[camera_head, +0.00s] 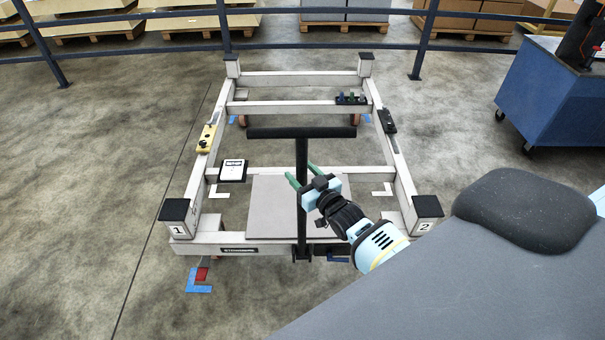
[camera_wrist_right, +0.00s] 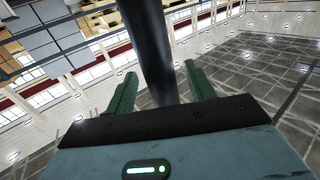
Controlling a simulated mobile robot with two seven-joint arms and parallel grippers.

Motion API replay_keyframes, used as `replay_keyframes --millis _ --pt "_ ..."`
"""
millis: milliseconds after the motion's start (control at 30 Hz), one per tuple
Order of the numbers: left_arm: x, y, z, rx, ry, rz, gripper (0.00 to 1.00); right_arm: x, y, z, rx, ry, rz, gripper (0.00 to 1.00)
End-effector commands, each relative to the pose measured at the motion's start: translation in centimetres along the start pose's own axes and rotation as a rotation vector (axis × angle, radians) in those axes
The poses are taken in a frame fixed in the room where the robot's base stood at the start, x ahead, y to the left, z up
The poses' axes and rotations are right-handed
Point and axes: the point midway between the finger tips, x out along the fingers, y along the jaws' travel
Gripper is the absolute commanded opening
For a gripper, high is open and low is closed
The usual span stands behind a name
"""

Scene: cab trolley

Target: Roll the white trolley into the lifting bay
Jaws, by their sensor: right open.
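The white trolley (camera_head: 290,107) is an open rectangular frame on wheels with black corner pads, the near ones numbered 1 and 2. It stands ahead in the head view. Its black T-shaped handle (camera_head: 301,150) rises upright at the near side. My right gripper (camera_head: 301,174) is open, with its green fingers on either side of the handle post below the crossbar. In the right wrist view the dark post (camera_wrist_right: 148,45) runs between the fingers; I cannot tell whether they touch it. My left gripper is not in view. I cannot identify the lifting bay for certain.
A blue cart (camera_head: 545,95) stands at the right. A dark blue railing (camera_head: 140,50) crosses behind the trolley, with loaded pallets beyond it. The floor at the left is clear.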

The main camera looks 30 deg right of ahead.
Motion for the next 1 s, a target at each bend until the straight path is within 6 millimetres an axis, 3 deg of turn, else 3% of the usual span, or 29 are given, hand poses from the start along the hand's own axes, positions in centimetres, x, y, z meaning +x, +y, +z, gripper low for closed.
replay_keyframes --millis 533,1000 --pt "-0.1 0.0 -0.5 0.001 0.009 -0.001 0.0 -6.7 0.0 0.1 0.0 -0.002 0.0 0.54" --pt "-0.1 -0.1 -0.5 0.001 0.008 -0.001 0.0 -7.7 0.1 0.0 -0.001 -0.001 0.001 0.54"
